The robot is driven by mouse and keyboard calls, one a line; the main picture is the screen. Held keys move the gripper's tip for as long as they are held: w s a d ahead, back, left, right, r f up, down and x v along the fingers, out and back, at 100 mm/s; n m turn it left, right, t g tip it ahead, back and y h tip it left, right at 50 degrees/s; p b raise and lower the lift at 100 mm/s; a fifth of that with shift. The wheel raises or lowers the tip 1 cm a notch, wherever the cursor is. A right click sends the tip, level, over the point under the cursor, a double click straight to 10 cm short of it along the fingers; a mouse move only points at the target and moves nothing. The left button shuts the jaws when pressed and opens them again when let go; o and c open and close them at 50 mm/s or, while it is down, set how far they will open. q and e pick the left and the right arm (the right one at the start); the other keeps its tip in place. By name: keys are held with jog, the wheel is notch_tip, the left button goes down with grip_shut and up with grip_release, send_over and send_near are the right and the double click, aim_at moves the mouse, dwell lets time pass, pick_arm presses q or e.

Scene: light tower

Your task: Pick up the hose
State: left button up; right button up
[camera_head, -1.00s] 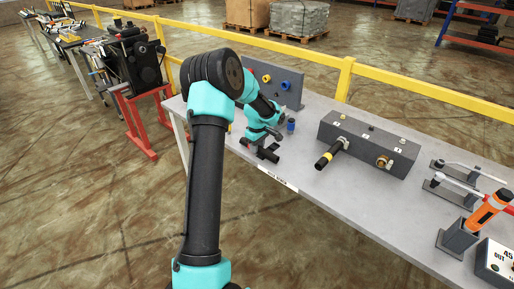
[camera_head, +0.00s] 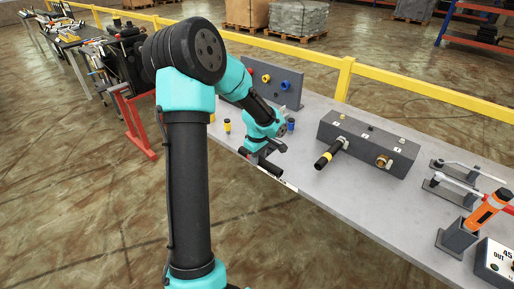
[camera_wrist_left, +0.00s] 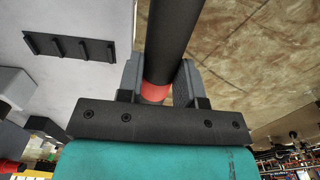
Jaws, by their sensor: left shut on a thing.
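My left gripper (camera_head: 264,158) is at the front edge of the grey bench, shut on a black hose (camera_head: 268,168). In the left wrist view the hose (camera_wrist_left: 172,38) runs as a straight black tube between the two fingers (camera_wrist_left: 158,85), with a red band (camera_wrist_left: 155,92) at the grip. The floor shows behind part of it there. Another black tube with a yellow band (camera_head: 330,154) sticks out of the front of a dark grey box (camera_head: 365,143). My right gripper is in neither view.
A grey panel (camera_head: 284,76) with coloured ports stands at the back left of the bench (camera_head: 350,197). A blue fitting (camera_head: 291,126) and a yellow one (camera_head: 227,126) stand near my arm. Levers and an orange-handled tool (camera_head: 488,209) are at the right. A yellow rail (camera_head: 400,86) runs behind.

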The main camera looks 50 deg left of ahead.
pick_arm(q)
jog(key=shift+s+d+r, duration=0.2)
jog(key=shift+s+d, duration=1.25)
jog(key=shift+d, duration=0.3)
